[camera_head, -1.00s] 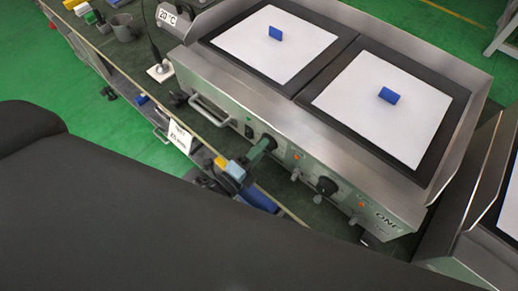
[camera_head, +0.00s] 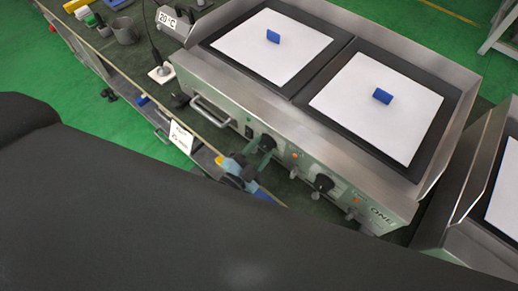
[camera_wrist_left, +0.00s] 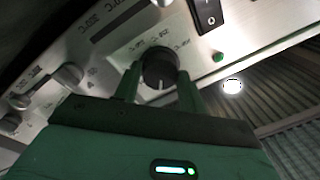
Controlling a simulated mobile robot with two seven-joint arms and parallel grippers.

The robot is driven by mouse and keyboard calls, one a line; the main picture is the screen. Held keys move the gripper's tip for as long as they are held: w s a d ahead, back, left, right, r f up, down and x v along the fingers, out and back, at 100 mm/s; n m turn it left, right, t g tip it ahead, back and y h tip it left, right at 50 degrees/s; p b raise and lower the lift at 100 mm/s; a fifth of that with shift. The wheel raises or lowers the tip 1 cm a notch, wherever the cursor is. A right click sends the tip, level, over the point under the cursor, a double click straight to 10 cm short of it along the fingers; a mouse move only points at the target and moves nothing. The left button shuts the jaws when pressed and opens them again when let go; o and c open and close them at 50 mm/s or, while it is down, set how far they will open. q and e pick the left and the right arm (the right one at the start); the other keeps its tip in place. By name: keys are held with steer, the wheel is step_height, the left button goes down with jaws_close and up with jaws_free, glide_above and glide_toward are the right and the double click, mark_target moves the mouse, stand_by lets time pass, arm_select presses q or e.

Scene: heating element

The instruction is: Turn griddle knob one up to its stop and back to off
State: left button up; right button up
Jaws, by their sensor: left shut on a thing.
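My left gripper (camera_head: 263,153) is at the left-hand knob (camera_head: 267,142). In the left wrist view, the green fingers of my left gripper (camera_wrist_left: 160,88) stand on both sides of that knob (camera_wrist_left: 159,66), shut on it. A pale mark on the knob's face points down toward the gripper in that view. Printed figures ring the knob, too blurred to read surely. The other knob (camera_head: 323,184) stands free to the right. My right gripper is not in view.
White sheets (camera_head: 270,47) with blue blocks lie on both plates. Another appliance (camera_head: 485,215) is close on the right.

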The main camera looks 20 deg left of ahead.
arm_select(q)
steer(key=n, duration=0.3)
steer(key=shift+r+n+p, duration=0.1)
steer(key=shift+n+p, duration=0.2)
steer(key=shift+p, duration=0.1)
steer(key=shift+n+p, duration=0.3)
steer(key=shift+n, duration=1)
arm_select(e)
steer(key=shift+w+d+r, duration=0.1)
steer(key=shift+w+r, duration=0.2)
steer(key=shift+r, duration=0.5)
arm_select(q)
steer(key=shift+n, duration=0.3)
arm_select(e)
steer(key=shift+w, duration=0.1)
arm_select(q)
steer(key=o, duration=1)
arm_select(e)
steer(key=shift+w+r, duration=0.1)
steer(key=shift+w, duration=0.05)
arm_select(q)
steer(key=v, duration=0.7)
steer(key=shift+s, duration=0.45)
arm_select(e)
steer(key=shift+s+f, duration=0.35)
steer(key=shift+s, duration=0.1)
